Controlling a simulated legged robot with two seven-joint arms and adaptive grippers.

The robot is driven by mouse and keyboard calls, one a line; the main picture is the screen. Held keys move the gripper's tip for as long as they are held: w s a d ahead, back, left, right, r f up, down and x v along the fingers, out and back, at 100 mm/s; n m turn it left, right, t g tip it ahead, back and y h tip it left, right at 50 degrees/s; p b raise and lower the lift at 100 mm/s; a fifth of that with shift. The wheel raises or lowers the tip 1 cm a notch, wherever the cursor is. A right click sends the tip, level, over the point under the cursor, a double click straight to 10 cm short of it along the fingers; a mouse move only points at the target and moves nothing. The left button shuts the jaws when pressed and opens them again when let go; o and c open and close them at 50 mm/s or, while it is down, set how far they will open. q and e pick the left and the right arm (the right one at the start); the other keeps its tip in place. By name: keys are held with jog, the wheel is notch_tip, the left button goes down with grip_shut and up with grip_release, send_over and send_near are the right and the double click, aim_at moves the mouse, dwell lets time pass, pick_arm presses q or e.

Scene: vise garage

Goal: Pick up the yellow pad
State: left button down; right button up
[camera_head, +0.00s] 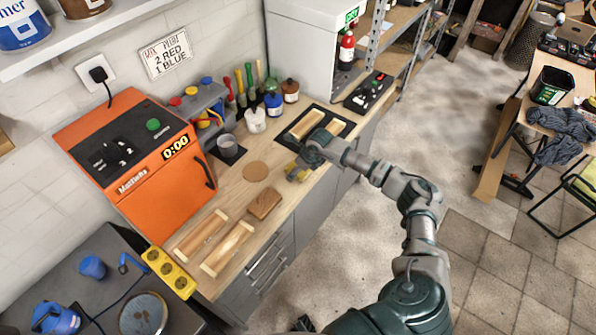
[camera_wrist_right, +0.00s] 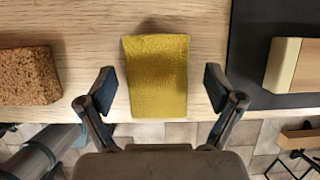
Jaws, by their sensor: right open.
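The yellow pad (camera_wrist_right: 157,72) lies on the wooden worktop at its front edge, in the upper middle of the right wrist view. My right gripper, also in the right wrist view (camera_wrist_right: 158,88), is open. Its two fingers stand on either side of the pad's near part, with a gap on each side. Nothing is held. My left gripper is not in view.
A brown cork block (camera_head: 265,203) lies left of the pad, and also shows in the wrist view (camera_wrist_right: 28,76). A black mat (camera_head: 345,131) with wooden pieces lies to the right.

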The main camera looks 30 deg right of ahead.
jog(key=c, duration=1)
jog(key=shift+c, duration=0.2)
jog(key=shift+r, duration=0.15)
